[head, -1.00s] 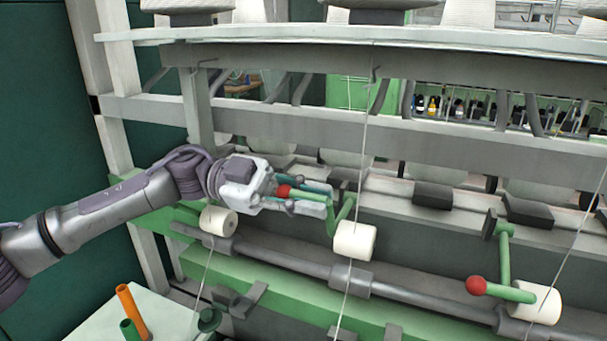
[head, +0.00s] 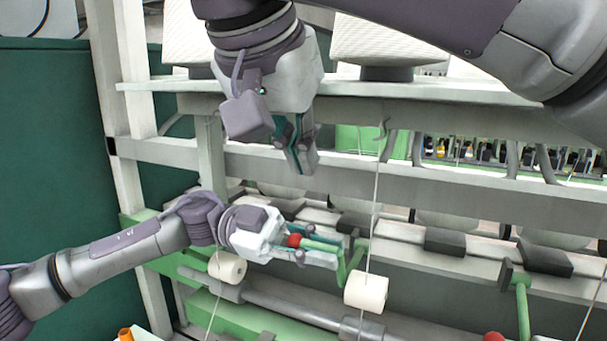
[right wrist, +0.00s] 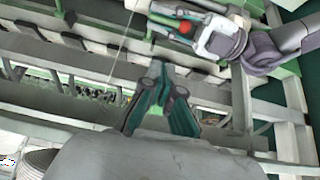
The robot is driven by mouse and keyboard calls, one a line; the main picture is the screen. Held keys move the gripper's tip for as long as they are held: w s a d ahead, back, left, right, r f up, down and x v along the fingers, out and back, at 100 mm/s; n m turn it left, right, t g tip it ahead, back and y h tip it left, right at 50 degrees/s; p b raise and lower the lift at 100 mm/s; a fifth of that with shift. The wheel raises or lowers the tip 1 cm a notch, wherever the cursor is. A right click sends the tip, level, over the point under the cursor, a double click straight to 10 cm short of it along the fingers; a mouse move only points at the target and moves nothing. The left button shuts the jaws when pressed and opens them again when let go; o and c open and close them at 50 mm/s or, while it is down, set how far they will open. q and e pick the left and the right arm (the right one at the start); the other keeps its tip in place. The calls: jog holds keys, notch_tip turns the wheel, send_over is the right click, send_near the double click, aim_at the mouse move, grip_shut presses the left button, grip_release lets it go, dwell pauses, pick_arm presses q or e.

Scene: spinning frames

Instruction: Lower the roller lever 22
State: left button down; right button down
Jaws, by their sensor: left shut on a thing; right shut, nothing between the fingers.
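The roller lever is a green bar (head: 322,247) with a red ball (head: 294,240) at its end, joined to a white roller (head: 366,292) in the head view. My left gripper (head: 322,250) is shut on the lever, its fingers along the green bar behind the red ball. The same red ball (right wrist: 185,28) shows in the right wrist view, by the left gripper's fingers. My right gripper (head: 303,160) hangs above it in front of the grey beam, pointing down, shut and empty; its fingertips (right wrist: 160,75) show in the right wrist view. Which lever is number 22 cannot be read.
Another green lever (head: 523,305) with a red ball (head: 494,337) stands at the lower right. A second white roller (head: 228,266) sits left of the held lever. A taut thread (head: 374,215) runs down past the roller. A grey beam (head: 260,165) crosses behind my right gripper.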

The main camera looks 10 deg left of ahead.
send_over(317, 244)
notch_tip(317, 244, down, 7)
jog(key=shift+f, duration=0.15)
jog(key=shift+s+a+f, duration=0.1)
jog(key=shift+s+f, duration=0.1)
jog(key=shift+f, duration=0.65)
jog(key=shift+s+f, duration=0.15)
jog(key=shift+f, duration=0.7)
